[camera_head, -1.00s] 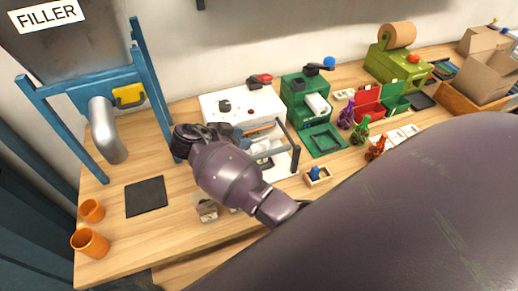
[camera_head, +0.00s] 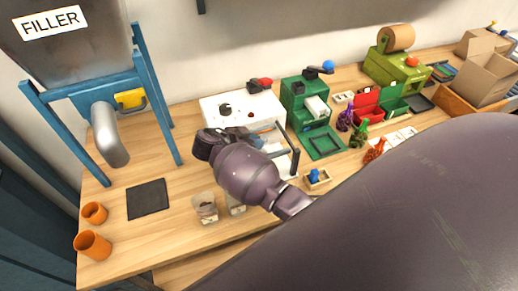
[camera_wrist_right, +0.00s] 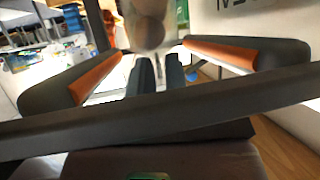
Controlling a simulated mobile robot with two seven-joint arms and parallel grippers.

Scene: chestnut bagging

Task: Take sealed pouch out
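My right gripper (camera_head: 205,147) is at the white sealer (camera_head: 228,106), in front of its left side. In the right wrist view its two orange-padded fingers (camera_wrist_right: 152,62) are wide apart. A pale, see-through pouch-like thing with brownish contents (camera_wrist_right: 148,27) shows beyond and between the fingertips; whether they touch it is unclear. My left gripper is not in view.
A filler (camera_head: 70,45) with a metal spout (camera_head: 109,137) stands at the left. A dark mat (camera_head: 148,199) and two orange cups (camera_head: 92,246) lie near the left edge. A green machine (camera_head: 301,98) stands right of the sealer. My arm covers the lower right.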

